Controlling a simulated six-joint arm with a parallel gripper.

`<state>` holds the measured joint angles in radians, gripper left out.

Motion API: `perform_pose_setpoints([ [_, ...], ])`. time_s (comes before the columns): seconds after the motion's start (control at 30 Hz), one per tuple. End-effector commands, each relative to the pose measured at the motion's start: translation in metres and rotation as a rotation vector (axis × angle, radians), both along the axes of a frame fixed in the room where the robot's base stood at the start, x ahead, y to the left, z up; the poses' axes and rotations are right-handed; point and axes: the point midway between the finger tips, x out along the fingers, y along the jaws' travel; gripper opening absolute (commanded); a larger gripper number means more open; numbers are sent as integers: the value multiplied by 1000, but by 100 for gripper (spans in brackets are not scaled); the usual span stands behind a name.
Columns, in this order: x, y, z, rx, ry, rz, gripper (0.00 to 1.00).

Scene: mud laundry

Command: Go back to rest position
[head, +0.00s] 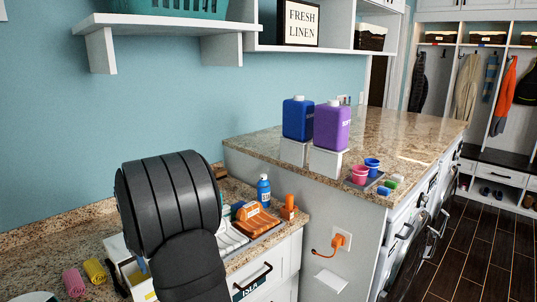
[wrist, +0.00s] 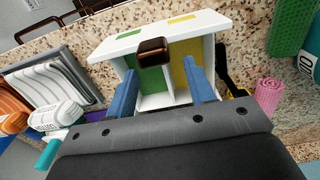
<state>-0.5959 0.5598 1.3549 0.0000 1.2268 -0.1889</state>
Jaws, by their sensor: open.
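My gripper (wrist: 160,67) shows in the wrist view with its two blue fingers apart. It is over a white box (wrist: 108,46) with a green and a yellow compartment. A glossy dark brown piece (wrist: 155,50) shows between the fingertips at the box's divider; no grip on it is visible, and whether it is part of the box I cannot tell. In the head view my dark arm hides the gripper, and part of the white box (head: 120,262) shows beside it on the granite counter (head: 50,250).
A ribbed tray (wrist: 62,82) and an orange brush-like thing (wrist: 12,105) lie left in the wrist view. Pink (head: 74,282) and yellow (head: 95,271) rolls lie on the counter's left. A blue bottle (head: 264,190) stands beyond my arm. A shelf (head: 160,22) hangs above.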

Motion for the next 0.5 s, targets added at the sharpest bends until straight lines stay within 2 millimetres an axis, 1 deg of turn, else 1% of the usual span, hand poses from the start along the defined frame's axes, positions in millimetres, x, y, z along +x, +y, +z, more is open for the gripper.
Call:
perform_pose_setpoints([
  [0.1, 15, 15, -1, 0, 0, 1, 49],
  [0.5, 58, 58, 0, 1, -1, 2, 49],
])
